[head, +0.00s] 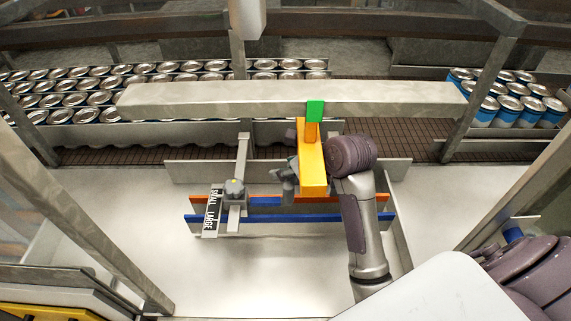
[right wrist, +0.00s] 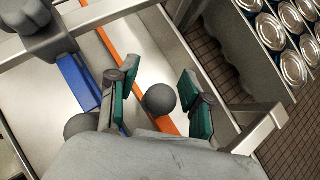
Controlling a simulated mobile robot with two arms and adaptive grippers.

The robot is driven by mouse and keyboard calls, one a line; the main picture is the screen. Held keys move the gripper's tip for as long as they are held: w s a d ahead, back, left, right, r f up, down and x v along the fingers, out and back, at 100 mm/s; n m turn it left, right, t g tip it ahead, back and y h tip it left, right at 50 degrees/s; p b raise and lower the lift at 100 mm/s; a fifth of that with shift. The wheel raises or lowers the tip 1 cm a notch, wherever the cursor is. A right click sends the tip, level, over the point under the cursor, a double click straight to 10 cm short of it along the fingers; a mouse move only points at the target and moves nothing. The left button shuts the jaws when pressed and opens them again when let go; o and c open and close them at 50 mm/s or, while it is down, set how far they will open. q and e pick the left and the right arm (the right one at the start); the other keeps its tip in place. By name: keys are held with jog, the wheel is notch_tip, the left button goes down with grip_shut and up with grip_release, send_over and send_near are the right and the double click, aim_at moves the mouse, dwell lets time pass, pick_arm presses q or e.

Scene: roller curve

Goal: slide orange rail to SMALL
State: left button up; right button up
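The orange rail (head: 259,198) runs left to right, just behind the blue rail (head: 290,218) in the head view. It also shows in the right wrist view (right wrist: 111,46). A black plate marked SMALL and LARGE (head: 213,211) stands at the rails' left end, SMALL on the far side. A round dark grey knob (right wrist: 160,99) sits at the orange rail. My right gripper (head: 287,182), also in the right wrist view (right wrist: 158,103), is open with its green pads on both sides of this knob, with gaps showing. My left gripper is not in view.
A grey clamp knob (head: 235,187) sits near the plate. An orange-yellow block (head: 312,165) with a green top piece (head: 315,111) stands beside my right wrist. A thick metal beam (head: 200,101) crosses behind. Rows of cans (head: 95,98) lie beyond. The metal surface in front is clear.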

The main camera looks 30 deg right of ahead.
jog(key=c, duration=0.8)
grip_shut()
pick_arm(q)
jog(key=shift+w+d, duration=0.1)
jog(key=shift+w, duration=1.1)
pick_arm(e)
jog(key=shift+w, duration=0.1)
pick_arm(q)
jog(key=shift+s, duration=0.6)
pick_arm(e)
jog(key=w, duration=0.1)
jog(key=w+d, duration=0.1)
jog(key=shift+w+d+r, duration=0.1)
jog(key=shift+w+d, duration=0.1)
jog(key=shift+w, duration=0.15)
